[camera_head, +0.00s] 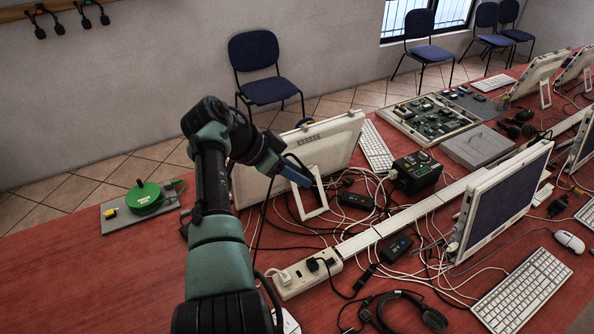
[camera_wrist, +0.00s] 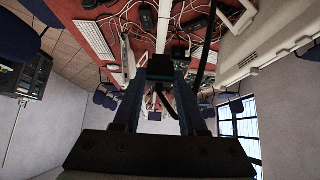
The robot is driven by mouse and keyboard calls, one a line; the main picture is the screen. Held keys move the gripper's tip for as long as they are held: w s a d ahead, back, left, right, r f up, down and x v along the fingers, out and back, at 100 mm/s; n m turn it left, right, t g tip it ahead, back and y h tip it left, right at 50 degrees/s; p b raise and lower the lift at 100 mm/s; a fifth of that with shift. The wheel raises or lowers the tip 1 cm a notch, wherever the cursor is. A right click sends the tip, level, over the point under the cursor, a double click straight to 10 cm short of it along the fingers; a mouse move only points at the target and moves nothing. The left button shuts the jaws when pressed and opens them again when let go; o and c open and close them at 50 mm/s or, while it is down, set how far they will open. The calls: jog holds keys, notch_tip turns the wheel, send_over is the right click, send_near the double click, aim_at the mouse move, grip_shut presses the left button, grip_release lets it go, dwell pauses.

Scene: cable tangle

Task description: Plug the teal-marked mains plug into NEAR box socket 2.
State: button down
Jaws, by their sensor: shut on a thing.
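My gripper (camera_head: 304,181) is raised over the table beside the back of a white monitor, with its blue fingers partly in view. In the wrist view the fingers (camera_wrist: 161,76) are closed on a black plug-like piece (camera_wrist: 160,65), with a dark cable below it. I cannot make out a teal mark on it. The white socket box (camera_head: 307,276) nearest me lies on the table, below and apart from the gripper. A white plug (camera_head: 284,277) and a black plug (camera_head: 314,264) sit on it. Socket numbers are not readable.
The white monitor (camera_head: 336,141) stands close to the gripper. Tangled cables, a black adapter (camera_head: 395,248), another adapter (camera_head: 356,201) and a black device box (camera_head: 416,172) crowd the middle. A headset (camera_head: 405,310) lies in front. The red table's left side is mostly clear.

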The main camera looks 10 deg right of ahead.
notch_tip(320, 180, down, 32)
jog(key=a+b, duration=0.1)
jog(key=b, duration=2.9)
jog(key=shift+r, duration=0.2)
jog(key=shift+s+f+b, duration=0.1)
jog(key=shift+b, duration=0.2)
jog(key=shift+f+b, duration=1.7)
jog(key=shift+f, duration=0.75)
jog(key=shift+r, duration=0.2)
jog(key=shift+a, duration=0.2)
jog(key=shift+s+f+b, duration=0.1)
jog(key=shift+f+b, duration=1)
jog(key=shift+f, duration=0.2)
